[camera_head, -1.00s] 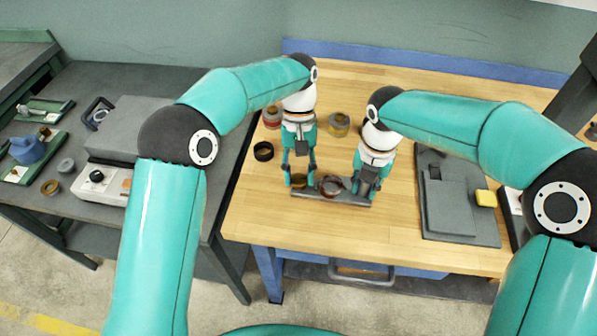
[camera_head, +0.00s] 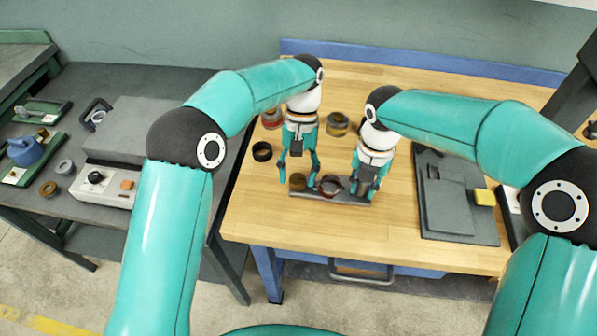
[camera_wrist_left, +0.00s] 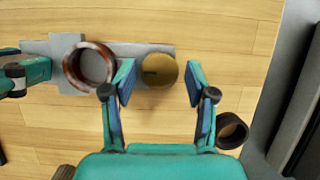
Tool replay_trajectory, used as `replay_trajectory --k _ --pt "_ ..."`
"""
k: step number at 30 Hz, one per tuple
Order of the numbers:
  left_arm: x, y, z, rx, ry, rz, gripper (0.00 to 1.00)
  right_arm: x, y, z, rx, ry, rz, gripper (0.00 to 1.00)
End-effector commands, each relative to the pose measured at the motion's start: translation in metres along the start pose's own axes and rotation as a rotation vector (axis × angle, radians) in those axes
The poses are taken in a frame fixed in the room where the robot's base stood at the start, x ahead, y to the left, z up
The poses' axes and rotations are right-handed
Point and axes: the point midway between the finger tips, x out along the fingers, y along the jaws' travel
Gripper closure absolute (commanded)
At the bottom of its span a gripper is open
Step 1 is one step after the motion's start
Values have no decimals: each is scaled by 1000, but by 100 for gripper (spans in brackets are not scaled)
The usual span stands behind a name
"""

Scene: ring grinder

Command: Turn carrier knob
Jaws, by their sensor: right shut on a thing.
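The grey carrier bar (camera_head: 338,200) lies lengthwise on the wooden workbench. A round brass knob (camera_head: 298,181) is on its left end in the head view; the knob also shows in the left wrist view (camera_wrist_left: 158,71), with a short dark mark on its face. A dark brown ring (camera_head: 331,186) is on the carrier beside the knob. My left gripper (camera_head: 298,175) is open, one finger on each side of the knob, with gaps between fingers and knob. My right gripper (camera_head: 365,188) is shut on the carrier's right end; its fingertips are partly hidden.
A black ring (camera_head: 262,152) lies left of my left gripper. A dark grey fixture (camera_head: 449,207) with a yellow block (camera_head: 484,197) is at the right. The bench front is clear.

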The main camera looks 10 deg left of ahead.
Motion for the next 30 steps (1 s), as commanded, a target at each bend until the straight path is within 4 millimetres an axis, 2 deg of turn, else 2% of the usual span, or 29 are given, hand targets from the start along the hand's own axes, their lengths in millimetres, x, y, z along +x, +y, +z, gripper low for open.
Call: replay_trajectory --k 17,23,30 --pt "-1 0 0 -36 3 19 36 0 1 0 -1 0 1 100" --pt "-1 -2 0 -206 2 90 36 0 1 0 -1 0 1 100" --pt "-1 -5 2 -526 1 222 36 0 0 0 -1 0 1 100"
